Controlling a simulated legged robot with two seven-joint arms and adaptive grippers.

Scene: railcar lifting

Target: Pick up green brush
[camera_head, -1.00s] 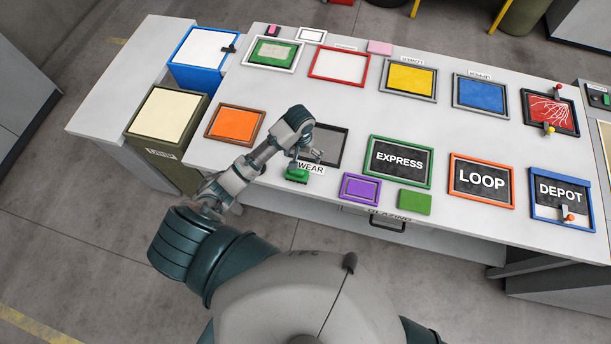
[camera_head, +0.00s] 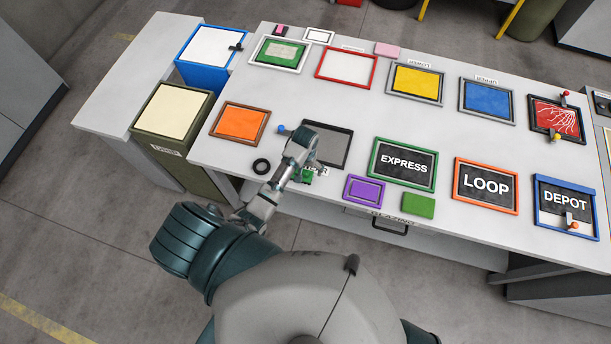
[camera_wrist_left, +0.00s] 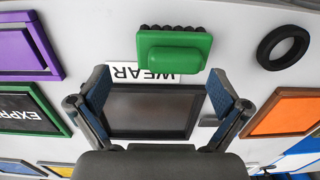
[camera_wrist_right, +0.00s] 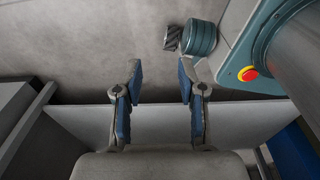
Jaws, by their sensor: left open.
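The green brush (camera_wrist_left: 174,55) lies on the worktable with its dark bristles along one side, beside the WEAR label (camera_wrist_left: 140,76). In the head view the brush (camera_head: 307,176) is partly hidden by my left arm. My left gripper (camera_wrist_left: 160,88) is open and empty. Its fingers point down above the table, and in its wrist view the brush appears just beyond the space between the fingertips, apart from them. In the head view my left gripper (camera_head: 308,168) is close to the brush. My right gripper (camera_wrist_right: 160,78) is open and empty, away from the tabletop items.
A dark framed tray (camera_head: 330,146) lies behind the brush. A black ring (camera_head: 261,166) lies to its left, a purple frame (camera_head: 363,191) and a green block (camera_head: 418,206) to its right. An orange panel (camera_head: 239,123) is farther left.

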